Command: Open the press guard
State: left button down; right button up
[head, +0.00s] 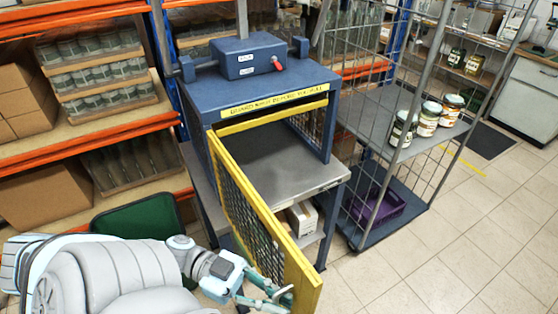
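The press (262,60) is a blue frame with a grey bed (265,165). Its guard (250,205) is a yellow-framed mesh door hinged at the left front post. The guard is swung well outward toward me, leaving the front opening clear. My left gripper (272,294) is at the lower part of the guard's free edge, on its left side. Its teal fingers are close to the yellow frame. I cannot tell whether they are closed on a handle there. My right gripper is not in view.
A wire cage trolley (395,105) with jars (428,118) and a purple crate (375,207) stands to the right. Shelves with jar trays (95,70) and cardboard boxes (45,200) are on the left. Tiled floor (450,250) is clear at right.

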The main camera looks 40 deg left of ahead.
pick_arm(q)
jog(key=shift+s+f, duration=0.1)
jog(key=shift+f, duration=0.1)
jog(key=c, duration=2)
grip_release()
jog(key=shift+o, duration=0.3)
jog(key=shift+r, duration=0.1)
jog(key=v, duration=1.2)
